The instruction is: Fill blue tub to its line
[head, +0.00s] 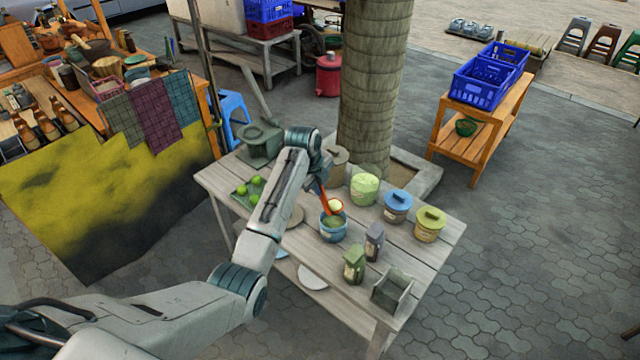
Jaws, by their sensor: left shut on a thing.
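The blue tub (333,236) stands open near the middle of the wooden table, with greenish stuff inside. Its fill line is too small to make out. My left gripper (320,184) is above the tub, shut on an orange-red scoop (325,201). The scoop's bowl is over the tub's rim and carries a pale yellow-green heap. I cannot tell whether the scoop touches the tub. A clear container (364,189) of pale green stuff stands behind and right of the tub. My right gripper is out of view.
On the table (440,250) are a blue-lidded tub (397,207), a yellow-lidded tub (430,224), two small upright packs (374,242) (354,264), a grey open box (391,291) and green limes (257,181). A thick post (376,80) rises behind the table.

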